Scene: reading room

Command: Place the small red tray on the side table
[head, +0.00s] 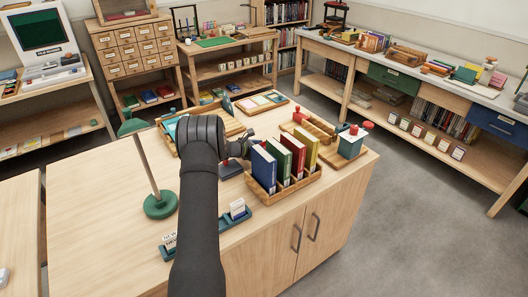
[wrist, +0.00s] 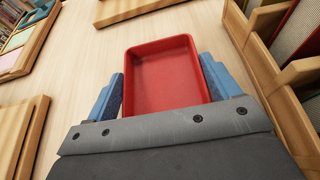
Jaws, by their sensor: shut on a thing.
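In the wrist view the small red tray (wrist: 163,75) is a shallow, empty rectangular tray with a raised rim. My gripper (wrist: 162,84) has its two blue fingers against the tray's left and right sides and is shut on it. The tray is over the pale wooden cabinet top (wrist: 90,60); I cannot tell whether it touches the wood. In the head view my arm hides the tray and most of the gripper. I cannot tell for certain which piece of furniture is the side table.
A wooden rack (head: 268,194) of coloured books stands close right of my gripper. A green lamp base (head: 160,204) and a blue card holder (head: 236,220) are on the cabinet top (head: 95,215), whose left part is clear. A long workbench (head: 348,57) stands at the back right.

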